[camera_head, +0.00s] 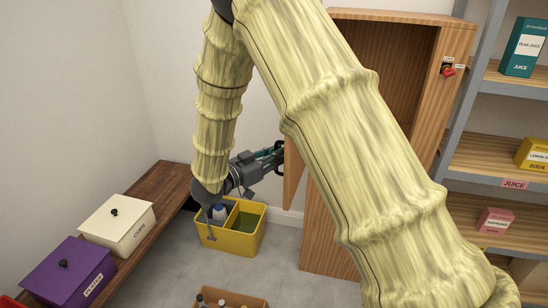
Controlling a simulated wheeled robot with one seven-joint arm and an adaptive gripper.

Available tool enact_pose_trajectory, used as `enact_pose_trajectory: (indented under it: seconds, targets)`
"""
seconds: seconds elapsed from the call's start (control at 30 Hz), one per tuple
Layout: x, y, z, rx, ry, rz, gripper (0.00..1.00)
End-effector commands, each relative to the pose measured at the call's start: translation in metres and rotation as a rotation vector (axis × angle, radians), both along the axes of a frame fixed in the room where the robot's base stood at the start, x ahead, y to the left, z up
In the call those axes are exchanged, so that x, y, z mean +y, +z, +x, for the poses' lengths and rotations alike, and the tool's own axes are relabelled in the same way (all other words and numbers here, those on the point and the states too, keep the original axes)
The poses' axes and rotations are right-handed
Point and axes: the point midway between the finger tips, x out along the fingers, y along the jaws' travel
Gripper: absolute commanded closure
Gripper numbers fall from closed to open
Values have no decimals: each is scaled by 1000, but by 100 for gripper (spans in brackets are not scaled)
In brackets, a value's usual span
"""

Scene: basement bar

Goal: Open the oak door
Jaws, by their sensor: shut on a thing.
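The oak cabinet (455,45) stands upright right of centre, partly hidden behind my arm. Its dark brown inside (385,60) shows at the top. The oak door (292,178) shows as a narrow panel left of my arm, standing open, swung out from the cabinet; most of it is hidden. My gripper (276,157) is at the left side of this panel, pointing right, and is shut on the door.
A yellow two-part caddy (232,243) stands on the floor below my gripper. A wooden bench (160,205) on the left bears a white box (117,222) and a purple box (68,275). A crate (232,298) with bottles is at bottom centre. Grey shelving (470,100) stands right.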

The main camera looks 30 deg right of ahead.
Motion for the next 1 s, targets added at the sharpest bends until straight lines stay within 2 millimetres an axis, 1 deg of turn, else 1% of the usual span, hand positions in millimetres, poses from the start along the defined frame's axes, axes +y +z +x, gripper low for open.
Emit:
enact_pose_trajectory:
  seconds: [0.27,0.3,0.37,0.4,0.77,0.87,1.0]
  targets:
    - [-1,0,0,0,-1,0,100]
    - [-1,0,0,0,-1,0,87]
    - [-1,0,0,0,-1,0,76]
    - [-1,0,0,0,-1,0,69]
    - [1,0,0,0,1,0,68]
    - [7,0,-1,0,2,-1,68]
    - [25,0,-5,0,3,0,68]
